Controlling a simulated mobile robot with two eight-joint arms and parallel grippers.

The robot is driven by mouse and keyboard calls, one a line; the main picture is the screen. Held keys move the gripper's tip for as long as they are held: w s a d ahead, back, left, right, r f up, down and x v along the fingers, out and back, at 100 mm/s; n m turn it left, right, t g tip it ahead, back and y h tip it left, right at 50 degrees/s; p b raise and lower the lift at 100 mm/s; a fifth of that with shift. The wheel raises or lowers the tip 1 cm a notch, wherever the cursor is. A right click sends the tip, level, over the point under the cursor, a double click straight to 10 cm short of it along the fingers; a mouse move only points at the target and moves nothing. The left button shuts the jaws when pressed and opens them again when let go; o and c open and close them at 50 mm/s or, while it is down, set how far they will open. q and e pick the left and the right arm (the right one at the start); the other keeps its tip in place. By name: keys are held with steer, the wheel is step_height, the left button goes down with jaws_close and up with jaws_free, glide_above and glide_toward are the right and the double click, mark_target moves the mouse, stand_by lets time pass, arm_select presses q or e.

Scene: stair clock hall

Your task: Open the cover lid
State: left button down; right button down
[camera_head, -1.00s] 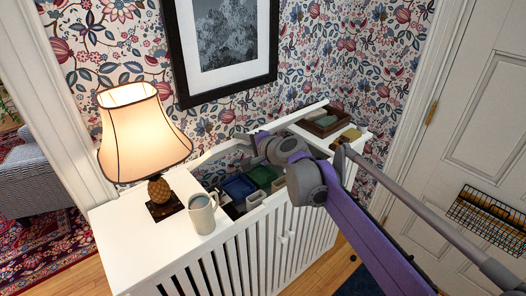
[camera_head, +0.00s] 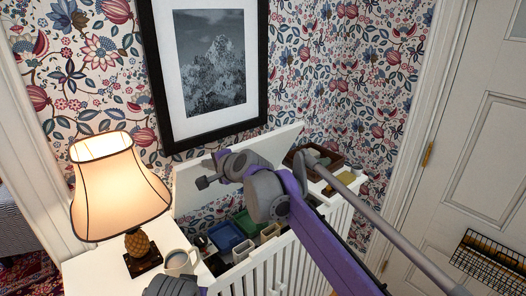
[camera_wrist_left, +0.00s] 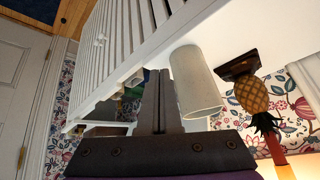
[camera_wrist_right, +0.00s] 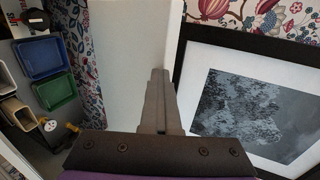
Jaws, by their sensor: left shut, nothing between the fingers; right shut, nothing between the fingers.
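The cover lid (camera_head: 262,150) is a white panel at the back of the white slatted cabinet (camera_head: 262,270). It stands raised and steep against the wallpapered wall, with the compartment below it uncovered. My right gripper (camera_head: 207,182) is shut and empty in front of the lid; whether it touches the lid is unclear. In the right wrist view its closed fingers (camera_wrist_right: 156,100) overlap the lid's white face (camera_wrist_right: 130,60). My left gripper (camera_wrist_left: 158,100) is shut and empty beside the mug (camera_wrist_left: 195,82) in the left wrist view; only part of that arm shows at the head view's bottom edge.
A lit lamp (camera_head: 115,185) and the mug (camera_head: 181,262) stand on the cabinet's left top. Blue (camera_head: 224,236) and green (camera_head: 246,223) bins sit inside. A brown tray (camera_head: 325,170) is on the right top. A framed picture (camera_head: 208,65) hangs above the lid.

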arm_select(q)
steer(key=w+d+r+m+y, duration=0.1)
steer(key=w+d, duration=0.1)
steer(key=w, duration=0.3)
steer(key=w+d+r, duration=0.2)
steer(key=w, duration=0.3)
steer(key=m+t+y, duration=0.9)
steer(key=t+y, duration=0.3)
steer(key=y, duration=0.1)
glide_toward(260, 141)
steer(key=x, duration=0.6)
steer(key=shift+a+r, duration=0.1)
steer(key=shift+r, duration=0.05)
